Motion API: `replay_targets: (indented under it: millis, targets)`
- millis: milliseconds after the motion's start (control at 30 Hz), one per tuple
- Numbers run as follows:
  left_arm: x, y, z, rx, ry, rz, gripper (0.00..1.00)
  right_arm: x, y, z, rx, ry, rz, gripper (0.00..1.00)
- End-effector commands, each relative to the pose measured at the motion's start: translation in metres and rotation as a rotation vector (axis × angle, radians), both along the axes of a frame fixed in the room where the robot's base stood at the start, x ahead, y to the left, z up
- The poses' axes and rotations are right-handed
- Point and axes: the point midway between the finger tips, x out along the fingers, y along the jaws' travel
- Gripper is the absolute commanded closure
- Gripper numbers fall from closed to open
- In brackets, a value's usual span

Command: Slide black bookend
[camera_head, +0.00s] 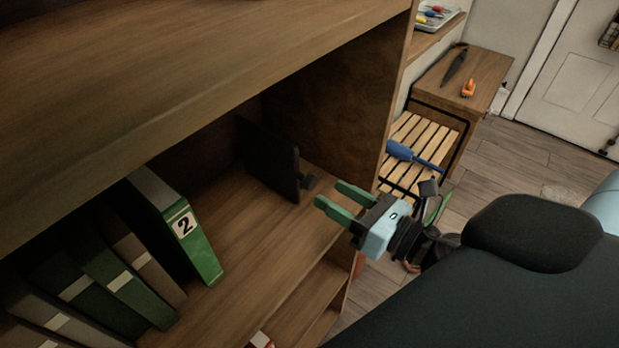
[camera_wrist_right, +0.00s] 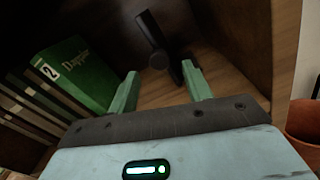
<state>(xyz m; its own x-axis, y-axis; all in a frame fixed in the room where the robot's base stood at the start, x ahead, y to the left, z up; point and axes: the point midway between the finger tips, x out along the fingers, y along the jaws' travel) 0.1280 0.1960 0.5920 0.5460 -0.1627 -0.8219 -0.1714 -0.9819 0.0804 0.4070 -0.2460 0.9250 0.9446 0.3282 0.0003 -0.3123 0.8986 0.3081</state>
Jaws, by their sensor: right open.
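The black bookend (camera_head: 270,158) stands upright on the wooden shelf (camera_head: 262,225), toward its right side, with a small knob on its right. It also shows in the right wrist view (camera_wrist_right: 153,32), ahead of the fingers. My right gripper (camera_head: 332,196) is open and empty at the shelf's front right, a little short of the bookend's knob and apart from it. In the right wrist view, its two green fingers (camera_wrist_right: 163,85) point at the bookend with a gap between them. My left gripper is not in view.
A green binder marked 2 (camera_head: 188,228) leans at the left, beside several other binders (camera_head: 110,280). Bare shelf lies between it and the bookend. The shelf's side wall (camera_head: 345,100) stands right of the bookend. A slatted bench (camera_head: 425,140) holds a blue tool (camera_head: 402,152).

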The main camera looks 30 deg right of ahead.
Motion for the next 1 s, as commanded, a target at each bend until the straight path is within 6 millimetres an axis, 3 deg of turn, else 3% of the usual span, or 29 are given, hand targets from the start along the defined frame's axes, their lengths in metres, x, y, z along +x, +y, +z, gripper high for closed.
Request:
replay_targets:
  millis: [600, 1000]
  targets:
    - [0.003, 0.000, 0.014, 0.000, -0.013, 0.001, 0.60, 0.054, 0.019, 0.002, 0.003, -0.001, -0.001, 0.51]
    - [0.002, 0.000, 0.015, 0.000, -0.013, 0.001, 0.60, 0.060, 0.021, 0.000, 0.001, 0.001, 0.001, 0.51]
